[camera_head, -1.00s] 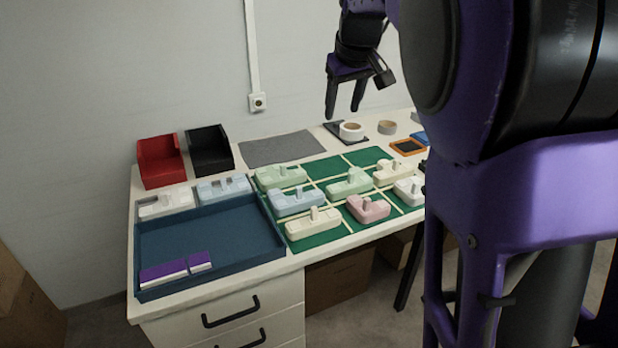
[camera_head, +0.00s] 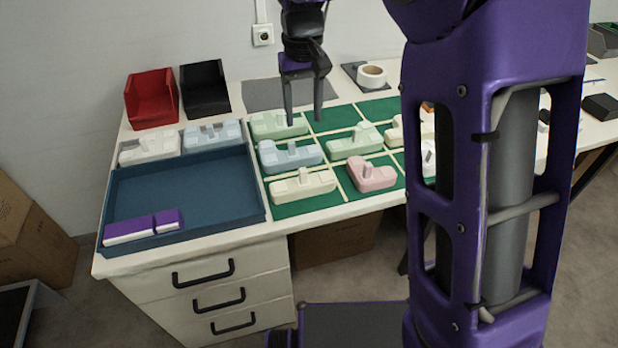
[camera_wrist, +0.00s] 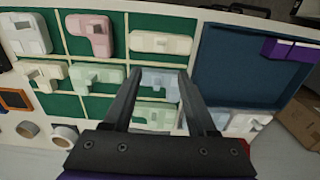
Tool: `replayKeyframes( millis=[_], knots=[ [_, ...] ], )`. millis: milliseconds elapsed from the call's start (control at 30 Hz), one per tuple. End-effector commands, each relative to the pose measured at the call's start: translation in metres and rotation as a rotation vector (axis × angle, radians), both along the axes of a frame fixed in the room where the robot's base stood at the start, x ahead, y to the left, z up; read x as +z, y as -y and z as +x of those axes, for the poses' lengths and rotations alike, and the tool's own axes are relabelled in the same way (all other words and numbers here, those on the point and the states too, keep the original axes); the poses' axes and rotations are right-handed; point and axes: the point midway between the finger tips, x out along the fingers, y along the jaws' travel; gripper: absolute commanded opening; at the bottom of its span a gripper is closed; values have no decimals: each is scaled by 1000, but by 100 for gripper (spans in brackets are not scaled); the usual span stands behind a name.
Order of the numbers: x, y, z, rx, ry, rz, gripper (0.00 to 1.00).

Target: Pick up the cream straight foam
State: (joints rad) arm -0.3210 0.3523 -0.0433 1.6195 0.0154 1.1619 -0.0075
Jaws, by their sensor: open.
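The cream straight foam (camera_head: 302,187) is a long bar with a small upright peg. It lies in the front-left cell of the green gridded mat (camera_head: 290,208). It also shows near the top of the wrist view (camera_wrist: 161,42), beyond my fingertips. My gripper (camera_head: 305,117) is open and empty, with its fingers pointing down above the back of the mat. In the wrist view, my gripper (camera_wrist: 160,76) has its fingers apart in front of a light blue foam (camera_wrist: 163,87), short of the cream bar.
The light blue foam lies just behind the cream bar, and a pink foam (camera_head: 371,174) lies to its right. Green foams (camera_head: 277,125) are further back. A blue tray (camera_head: 190,190) with purple-and-white blocks (camera_head: 142,227) stands left. Red (camera_head: 151,100) and black (camera_head: 204,91) bins stand behind it.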

Motion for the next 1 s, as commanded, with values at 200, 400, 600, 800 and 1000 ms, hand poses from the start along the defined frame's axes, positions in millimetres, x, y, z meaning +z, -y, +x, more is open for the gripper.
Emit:
replayKeyframes(
  millis=[200,400,600,800,1000],
  knots=[
    [-20,-2,-3,-3,-13,-3,57],
    [-64,-2,-3,-1,-14,-3,57],
    [-105,-1,-2,-1,-12,-3,57],
    [-124,-2,-2,-2,-10,-3,57],
    [-135,-2,0,-2,-9,-2,57]
  ],
)
